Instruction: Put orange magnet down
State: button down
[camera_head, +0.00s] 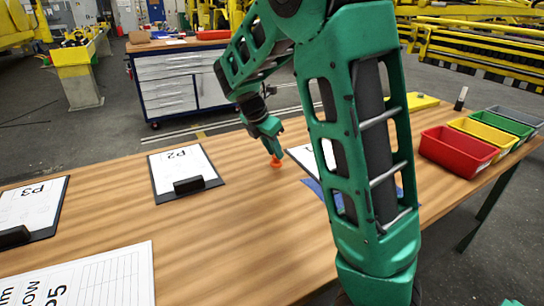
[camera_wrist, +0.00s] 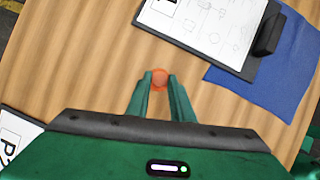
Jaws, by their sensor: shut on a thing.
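The orange magnet (camera_head: 276,161) is small and shows at the tip of my gripper (camera_head: 272,147) in the head view, over the far part of the wooden table. In the wrist view the orange magnet (camera_wrist: 159,79) sits between the two green fingertips of my gripper (camera_wrist: 159,88), which are shut on it. It is low, close to the tabletop; I cannot tell whether it touches the wood. The fingers hide part of its sides.
A clipboard marked P2 (camera_head: 184,171) lies left of the gripper. Another clipboard (camera_wrist: 205,28) on a blue cloth (camera_wrist: 275,75) lies to its right. Red (camera_head: 458,148), yellow and green bins stand at the table's right end. Bare wood (camera_wrist: 85,65) surrounds the magnet.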

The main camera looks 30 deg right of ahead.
jog(key=shift+f, duration=1)
jog(key=c, duration=1.6)
grip_release()
jog(key=shift+f, duration=0.1)
jog(key=shift+o, duration=0.2)
